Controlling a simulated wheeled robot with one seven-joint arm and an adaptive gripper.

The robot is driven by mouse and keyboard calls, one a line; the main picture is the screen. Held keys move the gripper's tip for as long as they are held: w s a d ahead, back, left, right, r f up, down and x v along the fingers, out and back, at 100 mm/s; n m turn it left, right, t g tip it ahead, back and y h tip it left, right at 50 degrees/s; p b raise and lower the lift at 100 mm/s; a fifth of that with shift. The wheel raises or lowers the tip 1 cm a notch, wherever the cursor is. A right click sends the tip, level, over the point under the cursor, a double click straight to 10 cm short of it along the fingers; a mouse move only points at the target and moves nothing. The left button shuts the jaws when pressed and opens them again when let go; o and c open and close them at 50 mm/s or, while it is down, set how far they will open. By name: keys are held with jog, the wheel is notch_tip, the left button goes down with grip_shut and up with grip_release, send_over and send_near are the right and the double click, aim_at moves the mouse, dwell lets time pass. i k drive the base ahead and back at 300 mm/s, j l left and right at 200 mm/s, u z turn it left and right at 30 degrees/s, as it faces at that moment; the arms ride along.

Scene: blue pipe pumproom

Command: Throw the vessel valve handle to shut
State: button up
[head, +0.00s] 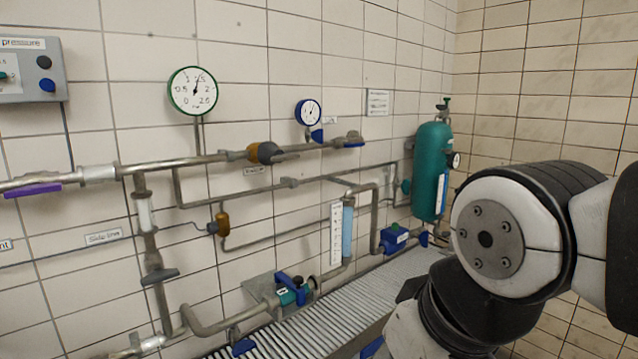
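A teal vessel (431,172) stands upright against the back wall near the corner, with a small gauge (453,160) on its right side. My arm fills the right side and stands in front of the area right of the vessel. My gripper is not in view.
Pipes run along the tiled wall, with a purple handle (33,190), a green-rimmed gauge (193,91), a blue-rimmed gauge (308,112) and a blue box (395,237). A teal and blue pump (292,290) sits low over a ribbed grey surface (340,309).

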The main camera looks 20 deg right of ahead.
aim_at(405, 186)
jog(key=z, duration=0.85)
jog(key=i+l, duration=0.65)
jog(key=i+l+z, duration=0.1)
jog(key=i+l, duration=1.1)
jog(key=i, duration=0.25)
